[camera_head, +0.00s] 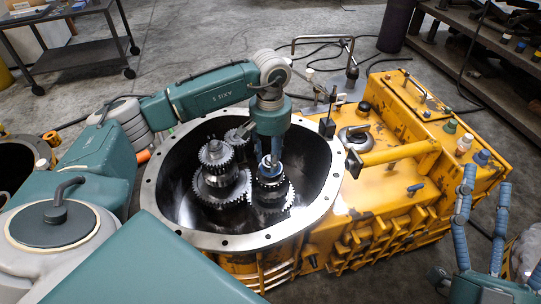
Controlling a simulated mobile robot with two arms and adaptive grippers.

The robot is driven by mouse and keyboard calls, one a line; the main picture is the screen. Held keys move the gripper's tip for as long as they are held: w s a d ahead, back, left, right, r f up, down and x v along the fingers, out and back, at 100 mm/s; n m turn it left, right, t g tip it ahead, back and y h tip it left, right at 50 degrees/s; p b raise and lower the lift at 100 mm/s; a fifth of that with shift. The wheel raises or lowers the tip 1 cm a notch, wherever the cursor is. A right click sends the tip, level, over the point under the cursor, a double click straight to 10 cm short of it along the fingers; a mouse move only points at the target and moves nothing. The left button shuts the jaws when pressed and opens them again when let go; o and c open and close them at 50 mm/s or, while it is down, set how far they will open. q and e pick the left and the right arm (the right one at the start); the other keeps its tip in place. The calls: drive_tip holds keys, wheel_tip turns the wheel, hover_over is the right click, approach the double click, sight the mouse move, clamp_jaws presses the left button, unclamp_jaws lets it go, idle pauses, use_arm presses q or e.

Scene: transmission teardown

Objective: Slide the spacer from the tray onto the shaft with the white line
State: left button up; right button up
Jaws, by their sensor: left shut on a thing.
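The big round housing (156,205) stands open with geared shafts inside. My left gripper (270,155) points down into it, over the right-hand gear stack (272,195). It is shut on a small metal ring, seemingly the spacer (269,167), at the top of that stack's shaft. The fingers partly hide the ring, and I cannot tell whether it sits around the shaft or just above it. A white line cannot be made out on any shaft. My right gripper (486,182) is open and empty at the lower right, apart from the housing. The tray cannot be made out.
A left-hand gear stack (215,175) and a smaller gear (238,135) stand close to my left gripper inside the housing. The yellow transmission case (390,205) extends right. A dark cart (75,53) stands at upper left, and a shelf (500,60) at upper right.

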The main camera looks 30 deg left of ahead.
use_arm(q)
drive_tip(key=shift+f+b, duration=0.3)
drive_tip(key=shift+f, duration=0.4)
drive_tip(key=o, duration=1.7)
drive_tip(key=shift+o, duration=0.2)
use_arm(e)
drive_tip(key=s+r, duration=0.1)
drive_tip(key=s+r+t, duration=0.1)
drive_tip(key=r+t+y, duration=0.1)
drive_tip(key=r, duration=0.1)
drive_tip(key=shift+s+d, duration=0.15)
drive_tip(key=shift+s, duration=0.25)
use_arm(q)
drive_tip(key=shift+r, duration=0.1)
